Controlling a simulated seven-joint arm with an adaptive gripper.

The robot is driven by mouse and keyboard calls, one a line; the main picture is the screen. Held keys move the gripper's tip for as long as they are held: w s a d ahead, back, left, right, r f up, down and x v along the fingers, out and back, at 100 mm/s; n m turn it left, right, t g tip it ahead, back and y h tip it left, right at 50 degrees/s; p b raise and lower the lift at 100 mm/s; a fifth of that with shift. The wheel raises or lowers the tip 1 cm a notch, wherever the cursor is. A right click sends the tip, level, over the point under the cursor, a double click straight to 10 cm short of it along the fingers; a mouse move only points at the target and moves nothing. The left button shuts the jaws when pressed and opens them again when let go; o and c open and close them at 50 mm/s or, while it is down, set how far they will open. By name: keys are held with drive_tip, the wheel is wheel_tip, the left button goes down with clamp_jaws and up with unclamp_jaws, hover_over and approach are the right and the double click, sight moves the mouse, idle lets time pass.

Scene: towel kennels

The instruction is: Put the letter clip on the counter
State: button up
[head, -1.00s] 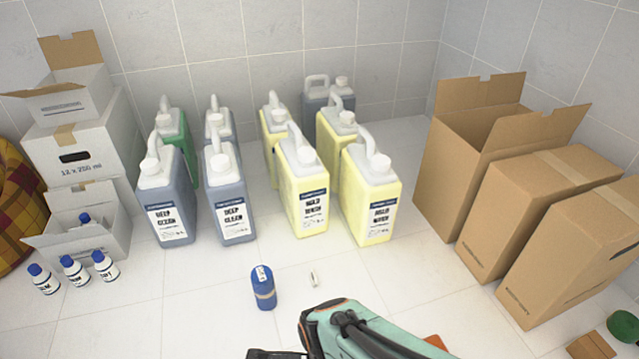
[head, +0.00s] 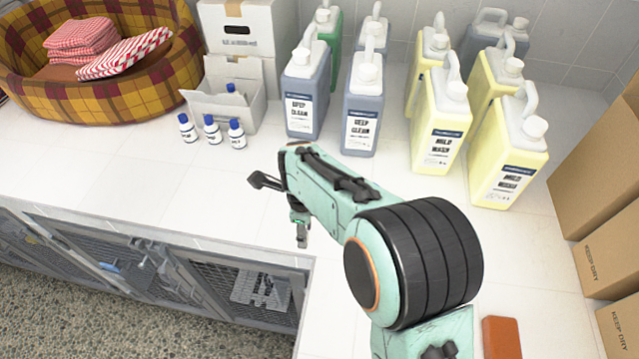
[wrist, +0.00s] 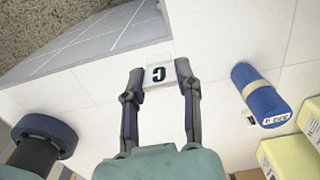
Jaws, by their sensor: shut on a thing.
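The letter clip (wrist: 159,76) is a small pale piece with a dark letter, which looks like a C or G, on its face. In the wrist view it sits between the two fingertips of my gripper (wrist: 158,72), which is shut on it. In the head view my gripper (head: 301,238) points down by the front edge of the white counter (head: 130,185), and the clip cannot be made out clearly there. Whether the clip touches the counter I cannot tell.
A blue cylinder (wrist: 262,96) lies right of my gripper in the wrist view. Small bottles (head: 212,132), grey jugs (head: 363,105) and yellow jugs (head: 440,125) stand behind. Kennel doors (head: 130,262) are below the front edge. The left counter front is clear.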

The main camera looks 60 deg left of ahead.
drive_tip(key=a+f, duration=0.2)
drive_tip(key=w+a+f, duration=0.1)
drive_tip(key=a+f, duration=0.1)
drive_tip(key=w+a+f, duration=0.1)
drive_tip(key=a+f, duration=0.1)
drive_tip(key=shift+w+a+f, duration=0.1)
drive_tip(key=shift+f, duration=0.2)
drive_tip(key=shift+a+f, duration=0.1)
drive_tip(key=shift+f, duration=1.45)
drive_tip(key=shift+f, duration=0.15)
drive_tip(key=o, duration=0.7)
wheel_tip(320, 180, up, 12)
drive_tip(key=shift+r, duration=0.2)
